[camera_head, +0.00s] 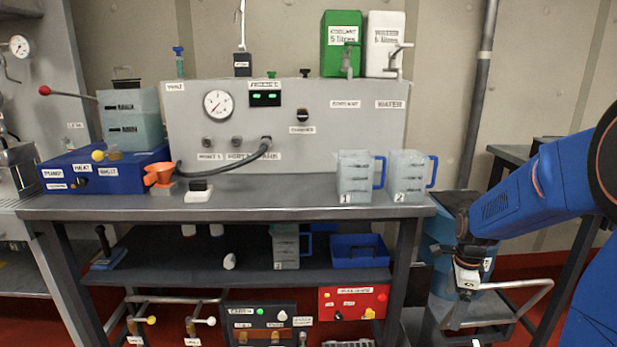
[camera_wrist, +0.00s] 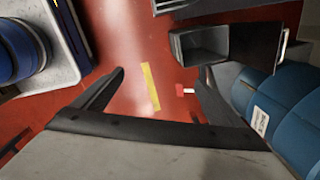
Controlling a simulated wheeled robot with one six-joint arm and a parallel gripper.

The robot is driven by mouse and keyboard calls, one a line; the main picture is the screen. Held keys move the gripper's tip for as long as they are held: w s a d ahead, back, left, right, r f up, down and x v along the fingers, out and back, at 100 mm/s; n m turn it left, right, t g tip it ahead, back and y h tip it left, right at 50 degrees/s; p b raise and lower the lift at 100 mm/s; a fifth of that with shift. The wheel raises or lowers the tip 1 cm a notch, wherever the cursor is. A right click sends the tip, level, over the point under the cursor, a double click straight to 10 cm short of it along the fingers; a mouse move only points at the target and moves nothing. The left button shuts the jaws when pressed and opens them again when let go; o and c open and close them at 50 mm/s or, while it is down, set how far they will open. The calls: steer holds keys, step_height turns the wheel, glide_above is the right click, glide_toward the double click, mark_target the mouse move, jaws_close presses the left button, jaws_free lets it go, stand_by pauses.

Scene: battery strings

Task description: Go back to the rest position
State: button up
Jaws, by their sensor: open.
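My gripper (camera_head: 465,290) hangs at the end of my blue arm at the right, beside the workbench and in front of a blue drum (camera_head: 447,232). In the wrist view my gripper (camera_wrist: 160,75) has its two dark fingers spread wide apart. Nothing is between them, and the red floor (camera_wrist: 120,30) shows through the gap. In the head view the fingertips are small and hard to make out.
The workbench (camera_head: 250,208) bears a grey panel (camera_head: 320,120), a blue unit (camera_head: 105,172) and two clear jugs, jug 1 (camera_head: 354,178) and jug 2 (camera_head: 405,178). A metal cart (camera_head: 480,315) stands below my gripper. In the wrist view, blue drums (camera_wrist: 285,110) lie close at right.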

steer(key=s+a+r+n+t, duration=0.1)
steer(key=s+a+r+n, duration=0.2)
steer(key=s+n, duration=0.4)
steer(key=s+a+r+n+t, duration=0.1)
steer(key=s+a+r+n, duration=0.3)
steer(key=s+n, duration=0.3)
steer(key=s+a+r+n+t, duration=0.1)
steer(key=s+a+r+n, duration=0.3)
steer(key=s+n, duration=0.3)
steer(key=shift+s+a+r+n+t, duration=0.15)
steer(key=shift+s+r+n+t, duration=0.5)
steer(key=shift+s, duration=1.9)
steer(key=shift+r+m+g, duration=0.25)
